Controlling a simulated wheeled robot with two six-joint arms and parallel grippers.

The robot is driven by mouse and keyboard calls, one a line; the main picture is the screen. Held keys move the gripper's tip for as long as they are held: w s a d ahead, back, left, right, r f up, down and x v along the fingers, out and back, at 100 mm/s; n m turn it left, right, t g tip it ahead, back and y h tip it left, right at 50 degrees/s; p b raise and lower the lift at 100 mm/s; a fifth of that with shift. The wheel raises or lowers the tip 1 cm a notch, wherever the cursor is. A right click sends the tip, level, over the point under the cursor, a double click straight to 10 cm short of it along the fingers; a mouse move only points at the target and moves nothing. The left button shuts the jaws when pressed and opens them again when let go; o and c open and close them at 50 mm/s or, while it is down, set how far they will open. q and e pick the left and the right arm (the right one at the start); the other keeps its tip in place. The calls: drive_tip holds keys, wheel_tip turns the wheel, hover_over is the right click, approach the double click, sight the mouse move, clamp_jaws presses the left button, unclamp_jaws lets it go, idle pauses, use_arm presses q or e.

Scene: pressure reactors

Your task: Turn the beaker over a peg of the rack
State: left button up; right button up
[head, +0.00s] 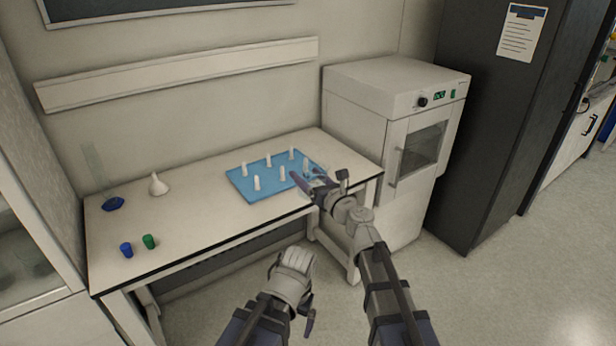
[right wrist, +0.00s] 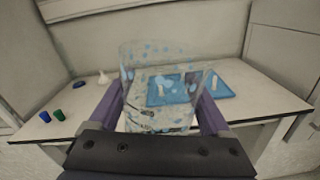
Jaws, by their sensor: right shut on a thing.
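The blue rack (head: 245,186) lies flat on the white table and carries several upright white pegs. My right gripper (head: 308,184) is at the rack's right edge, shut on the clear glass beaker (head: 316,169). In the right wrist view the beaker (right wrist: 155,105) stands between the purple fingers, see-through with light blue spots. The rack (right wrist: 222,85) and some pegs show behind and through it. Which way the beaker's mouth points is hard to tell.
On the table's left stand a glass cylinder with a blue base (head: 113,204), a white funnel (head: 158,186), a blue cap (head: 126,249) and a green cap (head: 149,241). A white oven (head: 395,100) stands right of the table. The table (head: 205,220) is clear between caps and rack.

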drive_tip(key=shift+n, duration=1.3)
drive_tip(key=n, duration=0.2)
drive_tip(key=shift+n, duration=0.3)
drive_tip(key=n, duration=0.4)
drive_tip(key=n, duration=0.5)
drive_tip(key=shift+n, duration=1.1)
